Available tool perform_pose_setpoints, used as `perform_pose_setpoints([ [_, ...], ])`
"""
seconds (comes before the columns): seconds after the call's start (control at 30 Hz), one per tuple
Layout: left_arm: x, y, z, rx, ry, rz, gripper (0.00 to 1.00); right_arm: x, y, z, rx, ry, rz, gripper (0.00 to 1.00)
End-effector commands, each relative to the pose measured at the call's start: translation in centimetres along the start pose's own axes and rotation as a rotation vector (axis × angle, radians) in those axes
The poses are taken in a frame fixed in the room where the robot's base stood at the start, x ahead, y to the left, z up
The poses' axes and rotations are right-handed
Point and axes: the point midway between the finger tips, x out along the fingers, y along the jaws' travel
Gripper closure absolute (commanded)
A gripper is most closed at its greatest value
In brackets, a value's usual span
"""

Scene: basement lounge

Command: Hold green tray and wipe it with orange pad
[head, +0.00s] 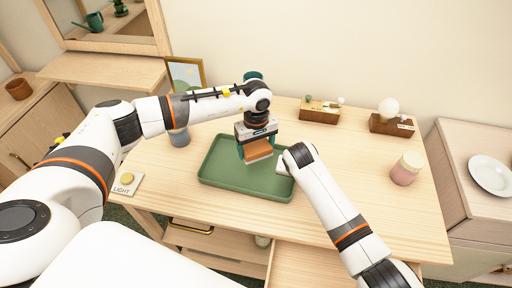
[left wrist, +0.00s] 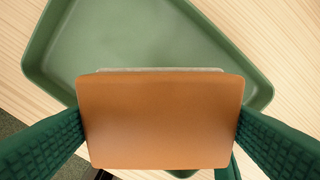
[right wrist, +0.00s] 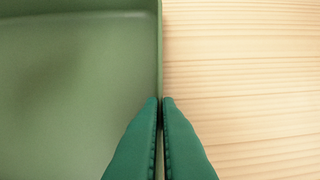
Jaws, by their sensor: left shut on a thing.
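The green tray (head: 222,172) lies flat on the wooden table. My left gripper (head: 257,146) is shut on the orange pad (head: 259,153), which it holds over the far right part of the tray. In the left wrist view the pad (left wrist: 160,120) sits between the two green fingers, with a pale layer at its far edge. I cannot tell whether the pad touches the tray floor. My right gripper (right wrist: 161,103) is shut on the tray's right wall, one finger on each side. In the head view its fingers are hidden behind my right arm.
A picture frame (head: 186,73) and a grey-blue cup (head: 179,137) stand left of the tray. Two wooden boxes (head: 320,112) (head: 391,124) are at the back right. A pink jar (head: 406,170) stands on the right. The front right tabletop is clear.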

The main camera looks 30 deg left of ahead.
Motion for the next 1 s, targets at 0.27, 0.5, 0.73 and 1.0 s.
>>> perform_pose_setpoints([
  [0.27,0.0,0.0,0.0,0.0,0.0,0.0,0.44,0.0,0.0,0.0,0.0,0.0,0.0,0.82],
  [0.5,0.0,0.0,0.0,0.0,0.0,0.0,0.44,0.0,0.0,0.0,0.0,0.0,0.0,0.71],
  [0.73,0.0,0.0,0.0,0.0,0.0,0.0,0.44,-0.6,0.1,0.0,0.0,-0.002,0.002,0.71],
  [1.0,0.0,0.0,0.0,0.0,0.0,0.0,0.44,-4.7,0.1,0.1,0.001,-0.002,0.004,0.71],
])
